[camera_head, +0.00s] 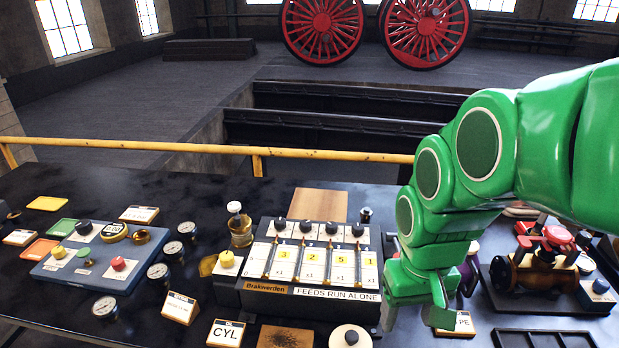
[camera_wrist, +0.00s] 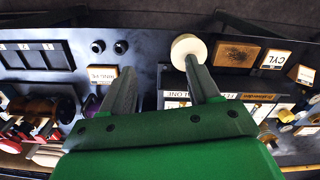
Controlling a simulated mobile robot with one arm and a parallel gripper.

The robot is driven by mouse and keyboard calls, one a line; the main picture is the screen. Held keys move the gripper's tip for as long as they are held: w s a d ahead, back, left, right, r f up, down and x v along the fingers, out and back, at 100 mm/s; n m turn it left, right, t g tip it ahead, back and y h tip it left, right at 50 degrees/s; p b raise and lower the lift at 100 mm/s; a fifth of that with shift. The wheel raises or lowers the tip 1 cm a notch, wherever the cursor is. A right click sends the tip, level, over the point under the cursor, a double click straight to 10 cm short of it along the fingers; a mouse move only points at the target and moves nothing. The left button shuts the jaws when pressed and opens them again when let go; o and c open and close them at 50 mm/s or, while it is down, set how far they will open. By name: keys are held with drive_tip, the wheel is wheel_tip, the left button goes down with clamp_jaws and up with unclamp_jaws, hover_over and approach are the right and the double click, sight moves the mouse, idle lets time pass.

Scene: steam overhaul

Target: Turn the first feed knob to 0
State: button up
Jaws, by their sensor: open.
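The feeds panel (camera_head: 262,299) is a dark box marked "FEEDS RUN ALONE", with a row of several black knobs along its far edge. The leftmost knob (camera_head: 280,226) stands above a slotted column with a yellow number card; its setting is too small to read. Other cards show 2 and 5. My gripper (camera_head: 414,318) is open and empty, pointing down to the right of the panel, apart from the knobs. In the wrist view its fingers (camera_wrist: 155,75) are spread, with the panel's label strip (camera_wrist: 258,97) partly behind the right finger; the knobs are hidden there.
A round cream knob (camera_head: 350,337) stands in front of the panel. A glass oiler (camera_head: 240,230) and gauges (camera_head: 158,272) lie to the left. A valve assembly (camera_head: 545,262) is at the right. A yellow rail (camera_head: 200,148) runs behind the bench.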

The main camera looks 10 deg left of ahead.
drive_tip(key=w+a+n+t+y, duration=0.1)
drive_tip(key=w+a+n, duration=0.1)
drive_tip(key=w+a, duration=0.4)
drive_tip(key=w+a+n+t, duration=0.1)
drive_tip(key=w+a, duration=0.3)
drive_tip(key=w, duration=0.5)
drive_tip(key=n+t+y, duration=0.2)
approach(280, 221)
drive_tip(key=shift+x, duration=4.45)
drive_tip(key=c, duration=1)
drive_tip(key=shift+c, duration=0.2)
